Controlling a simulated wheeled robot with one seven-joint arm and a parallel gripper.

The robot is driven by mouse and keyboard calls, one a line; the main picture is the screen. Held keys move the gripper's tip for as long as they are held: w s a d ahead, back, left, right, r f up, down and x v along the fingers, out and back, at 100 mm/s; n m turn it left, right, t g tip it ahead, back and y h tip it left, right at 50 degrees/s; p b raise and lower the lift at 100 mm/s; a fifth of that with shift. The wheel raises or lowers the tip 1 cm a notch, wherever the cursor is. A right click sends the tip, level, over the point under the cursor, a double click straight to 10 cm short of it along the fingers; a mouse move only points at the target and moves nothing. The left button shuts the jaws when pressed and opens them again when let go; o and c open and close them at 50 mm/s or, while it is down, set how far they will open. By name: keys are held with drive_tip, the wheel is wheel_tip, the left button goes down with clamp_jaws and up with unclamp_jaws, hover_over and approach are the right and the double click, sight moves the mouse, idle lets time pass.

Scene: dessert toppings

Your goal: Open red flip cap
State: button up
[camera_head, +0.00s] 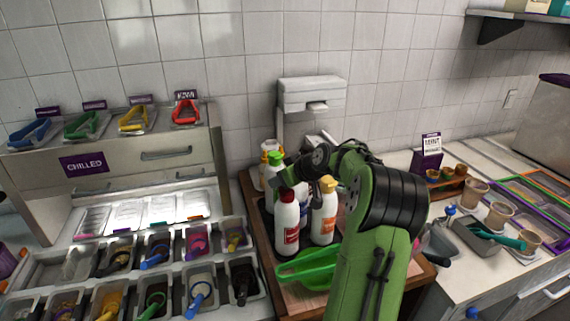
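A white bottle (286,230) with a red label stands upright at the front left of a group of bottles. Its dark red cap (286,195) is at its top; the picture is too small to tell whether the flip lid is open or shut. My green and black arm reaches in from the lower right. My gripper (289,180) is dark and lies just above or at the red cap. Its fingers are not clear, so I cannot tell whether they touch the cap or how wide they are.
A white bottle with an orange cap (324,212) stands close on the right, and a green-capped bottle (273,172) stands behind. A green tray-like item (306,270) lies in front on the wooden counter (252,203). Topping bins (156,250) fill the left; cups (498,215) stand at the right.

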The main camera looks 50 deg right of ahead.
drive_tip(key=g+p, duration=0.1)
drive_tip(key=p, duration=0.1)
drive_tip(key=w+r+g+p, duration=0.1)
drive_tip(key=p, duration=0.2)
drive_tip(key=shift+a+g, duration=0.1)
drive_tip(key=shift+g, duration=0.3)
drive_tip(key=shift+w+f+g+y+p, duration=0.1)
drive_tip(key=shift+w+f+g+p, duration=0.25)
drive_tip(key=shift+g+p, duration=0.85)
drive_tip(key=shift+w+f+g+y+p, duration=0.1)
drive_tip(key=shift+w+f+g+p, duration=0.2)
drive_tip(key=shift+g+p, duration=0.9)
drive_tip(key=shift+w+f+g+y+p, duration=0.1)
drive_tip(key=shift+w+f+g+p, duration=0.25)
drive_tip(key=shift+g+p, duration=0.85)
drive_tip(key=shift+s+f+p, duration=0.1)
drive_tip(key=shift+f+p, duration=0.05)
drive_tip(key=shift+p, duration=0.2)
drive_tip(key=o, duration=1)
drive_tip(key=shift+t, duration=0.3)
drive_tip(key=shift+o, duration=0.2)
drive_tip(key=shift+r, duration=0.2)
wheel_tip(320, 180, up, 7)
